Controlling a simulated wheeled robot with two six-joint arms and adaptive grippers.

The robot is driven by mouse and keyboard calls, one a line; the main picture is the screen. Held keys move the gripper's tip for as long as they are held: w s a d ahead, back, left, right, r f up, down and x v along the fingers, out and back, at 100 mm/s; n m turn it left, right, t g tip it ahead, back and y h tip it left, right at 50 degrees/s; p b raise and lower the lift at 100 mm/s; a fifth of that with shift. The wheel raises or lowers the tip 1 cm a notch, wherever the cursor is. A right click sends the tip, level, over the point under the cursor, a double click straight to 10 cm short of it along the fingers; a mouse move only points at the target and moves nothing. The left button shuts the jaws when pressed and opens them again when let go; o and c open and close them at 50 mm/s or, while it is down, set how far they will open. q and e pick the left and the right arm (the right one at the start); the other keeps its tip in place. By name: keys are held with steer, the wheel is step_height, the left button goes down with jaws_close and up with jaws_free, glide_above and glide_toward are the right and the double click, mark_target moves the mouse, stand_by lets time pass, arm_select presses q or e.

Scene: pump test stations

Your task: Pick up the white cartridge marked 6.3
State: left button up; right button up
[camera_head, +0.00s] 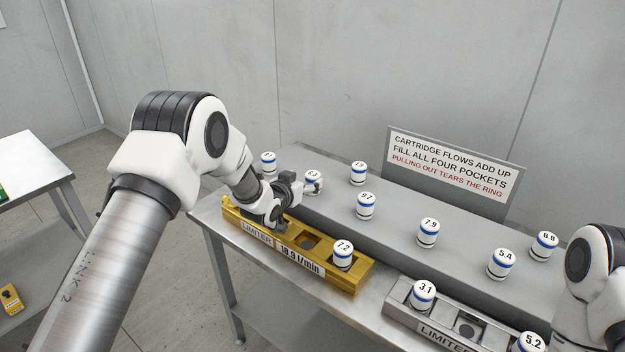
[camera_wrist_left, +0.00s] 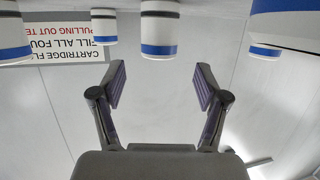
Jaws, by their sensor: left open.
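The white cartridge whose top seems to read 6.3 (camera_head: 313,183) stands upright on the raised grey shelf, partly hidden by my left gripper. My left gripper (camera_head: 302,188) is open, with its fingers close to this cartridge in the head view. In the left wrist view, which is upside down, the open fingers (camera_wrist_left: 161,84) have nothing between them. A white cartridge with a blue band (camera_wrist_left: 160,30) shows at the top, centred between the fingers but apart from them. Its number cannot be read there. My right arm shows at the right edge, but its gripper is out of view.
Other cartridges, including 9.7 (camera_head: 366,206) and 7.9 (camera_head: 428,233), stand on the grey shelf (camera_head: 395,228). Below are a gold limiter block (camera_head: 358,279) holding 7.2 (camera_head: 343,254) and a grey limiter block (camera_head: 400,311) holding 3.1 (camera_head: 423,296). A sign (camera_head: 447,168) stands behind.

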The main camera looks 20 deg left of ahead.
mark_target(309, 178)
arm_select(q)
steer(key=x, duration=0.5)
steer(key=shift+d+f, duration=0.1)
steer(key=shift+f, duration=0.15)
steer(key=shift+s+r, duration=0.2)
steer(key=shift+s, duration=0.1)
steer(key=c, duration=1.3)
steer(key=shift+c, duration=0.2)
